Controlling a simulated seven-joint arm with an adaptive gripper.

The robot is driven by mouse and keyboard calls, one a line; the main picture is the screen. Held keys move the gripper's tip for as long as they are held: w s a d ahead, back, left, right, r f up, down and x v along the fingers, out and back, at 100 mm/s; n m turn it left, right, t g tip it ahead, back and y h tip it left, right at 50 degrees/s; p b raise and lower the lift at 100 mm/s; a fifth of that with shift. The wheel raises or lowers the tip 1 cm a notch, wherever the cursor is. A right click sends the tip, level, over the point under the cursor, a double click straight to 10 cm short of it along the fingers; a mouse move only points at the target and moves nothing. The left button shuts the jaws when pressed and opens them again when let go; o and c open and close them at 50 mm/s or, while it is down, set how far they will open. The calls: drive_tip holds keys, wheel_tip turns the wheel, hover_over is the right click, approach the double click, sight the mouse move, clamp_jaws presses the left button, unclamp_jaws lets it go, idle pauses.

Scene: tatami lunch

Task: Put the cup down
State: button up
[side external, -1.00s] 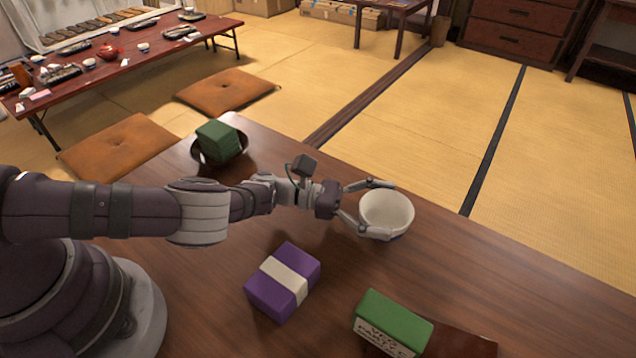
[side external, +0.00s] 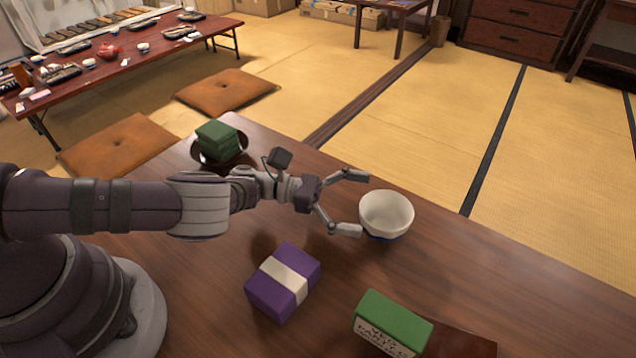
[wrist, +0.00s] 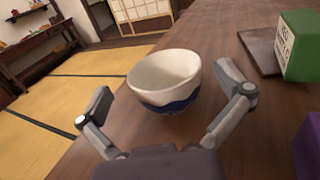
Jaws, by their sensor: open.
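The cup (side external: 386,212) is a white bowl-shaped cup with a blue base. It stands upright on the brown wooden table (side external: 440,262), near the table's far edge. In the wrist view the cup (wrist: 165,80) is ahead of the fingers, with its dark blue lower part showing. My gripper (side external: 350,203) is open and empty, just left of the cup in the side view and apart from it. In the wrist view its two fingers (wrist: 168,110) are spread wide on either side, nearer the camera than the cup.
A purple box with a pale band (side external: 283,282) lies on the table in front of my gripper. A green box (side external: 392,322) is by a dark tray (side external: 462,343) at the front right. A dark bowl (side external: 197,156) with a green block (side external: 218,140) stands at the back left.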

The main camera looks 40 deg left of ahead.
wheel_tip(320, 180, up, 6)
drive_tip(key=shift+d+r, duration=0.15)
drive_tip(key=shift+r, duration=0.05)
drive_tip(key=w+a+r+n+t+y, duration=0.35)
drive_tip(key=a+n+y, duration=0.3)
drive_tip(key=n, duration=0.35)
drive_tip(key=w+a+r+n+t+y, duration=0.35)
drive_tip(key=a+n+y, duration=0.25)
drive_tip(key=a+n, duration=0.3)
drive_tip(key=w+a+r+n+t+y, duration=0.35)
drive_tip(key=a+r+n+y, duration=0.2)
drive_tip(key=n, duration=0.55)
drive_tip(key=s+d+n+g, duration=0.1)
drive_tip(key=s+n+g, duration=0.5)
drive_tip(key=s, duration=0.8)
drive_tip(key=s+d+f+n+g+h, duration=0.1)
drive_tip(key=s+n+g, duration=0.5)
drive_tip(key=s+n, duration=0.7)
drive_tip(key=shift+s+d+f, duration=0.3)
drive_tip(key=shift+s+d, duration=0.1)
drive_tip(key=shift+s, duration=0.05)
